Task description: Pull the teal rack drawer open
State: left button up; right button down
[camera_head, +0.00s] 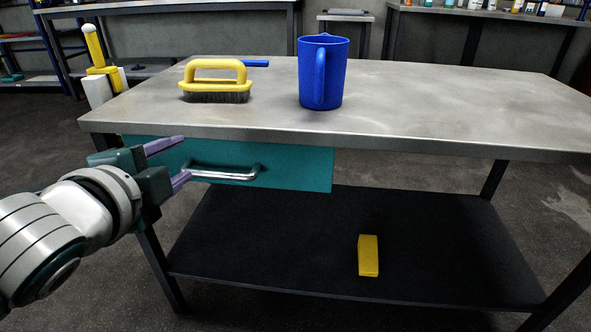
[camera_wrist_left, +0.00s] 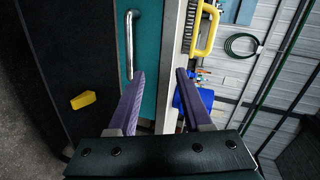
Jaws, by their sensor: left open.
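The teal drawer (camera_head: 300,168) sits under the left part of the grey tabletop, its front close beneath the table edge. Its curved metal handle (camera_head: 225,175) runs across the front. My left gripper (camera_head: 184,160) is open and empty by the left end of the handle, one finger above the other. The lower fingertip looks very near that handle end; I cannot tell whether they touch. In the left wrist view the handle (camera_wrist_left: 129,45) lies by the left fingertip of the gripper (camera_wrist_left: 160,74), not between the fingers. My right gripper is not in view.
A yellow-handled brush (camera_head: 215,80) and a blue pitcher (camera_head: 323,75) stand on the tabletop (camera_head: 440,110). A yellow block (camera_head: 368,255) rests on the dark lower shelf (camera_head: 290,265). A table leg (camera_head: 160,262) stands below my gripper. The space before the drawer's right part looks clear.

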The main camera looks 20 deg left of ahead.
pick_arm(q)
jog(key=m+t+b, duration=0.1)
jog(key=m+b, duration=0.1)
jog(key=b, duration=0.4)
send_near(217, 177)
jog(key=b+x, duration=0.4)
jog(key=x, duration=0.6)
jog(key=shift+f+b, duration=0.1)
jog(key=shift+b, duration=0.3)
jog(key=shift+w, duration=0.35)
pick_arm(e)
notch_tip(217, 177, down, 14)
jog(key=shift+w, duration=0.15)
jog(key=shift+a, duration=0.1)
pick_arm(q)
grip_shut()
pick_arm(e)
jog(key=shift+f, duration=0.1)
